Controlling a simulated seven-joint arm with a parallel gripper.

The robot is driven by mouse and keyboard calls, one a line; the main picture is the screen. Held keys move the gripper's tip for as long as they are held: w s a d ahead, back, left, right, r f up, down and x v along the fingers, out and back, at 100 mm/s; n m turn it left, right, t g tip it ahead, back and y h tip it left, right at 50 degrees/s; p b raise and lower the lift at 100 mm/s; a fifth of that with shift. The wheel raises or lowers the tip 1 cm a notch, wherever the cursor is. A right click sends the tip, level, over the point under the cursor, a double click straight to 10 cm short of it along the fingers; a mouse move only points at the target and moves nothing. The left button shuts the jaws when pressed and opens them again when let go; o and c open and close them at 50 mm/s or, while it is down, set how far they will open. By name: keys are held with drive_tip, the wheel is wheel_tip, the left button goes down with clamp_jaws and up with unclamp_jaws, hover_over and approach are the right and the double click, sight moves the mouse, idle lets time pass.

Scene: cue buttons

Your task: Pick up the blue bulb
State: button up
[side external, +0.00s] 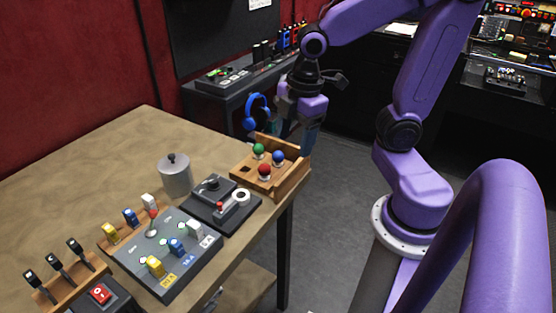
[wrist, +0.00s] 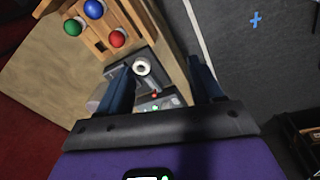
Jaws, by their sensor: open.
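The blue bulb (side external: 278,156) stands in a wooden holder (side external: 291,187) at the table's far right corner, with a green bulb (side external: 258,149) and a red bulb (side external: 264,170) beside it. In the wrist view the blue bulb (wrist: 93,9) is cut by the top edge, between the green bulb (wrist: 72,27) and the red bulb (wrist: 117,39). My gripper (side external: 296,140) is above and behind the holder, near its right end, apart from the bulbs. Its two blue fingers (wrist: 162,78) are spread and nothing is between them.
A black joystick box (side external: 222,200) with a white ring stands next to the holder. A grey lidded canister (side external: 175,177), a panel (side external: 165,255) with coloured switches and a lever rack (side external: 60,275) lie farther left. Floor lies right of the table edge.

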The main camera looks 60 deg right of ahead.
drive_tip(key=w+d+r+n, duration=0.1)
drive_tip(key=w+d+r, duration=0.1)
drive_tip(key=w+d, duration=0.6)
hover_over(278, 153)
drive_tip(key=s, duration=0.1)
drive_tip(key=shift+n+t+h, duration=0.3)
drive_tip(key=shift+t+h, duration=0.1)
drive_tip(key=f, duration=1)
drive_tip(key=shift+s+d+f, duration=0.1)
drive_tip(key=shift+d+f, duration=0.1)
drive_tip(key=shift+f, duration=0.05)
drive_tip(key=shift+w+a+f, duration=0.1)
drive_tip(key=shift+w+f, duration=0.1)
drive_tip(key=shift+f, duration=0.85)
drive_tip(key=shift+w+f, duration=0.25)
drive_tip(key=shift+f, duration=0.75)
drive_tip(key=shift+w+a+f, duration=0.1)
drive_tip(key=shift+w+f, duration=0.1)
drive_tip(key=shift+f, duration=0.85)
drive_tip(key=c, duration=1.1)
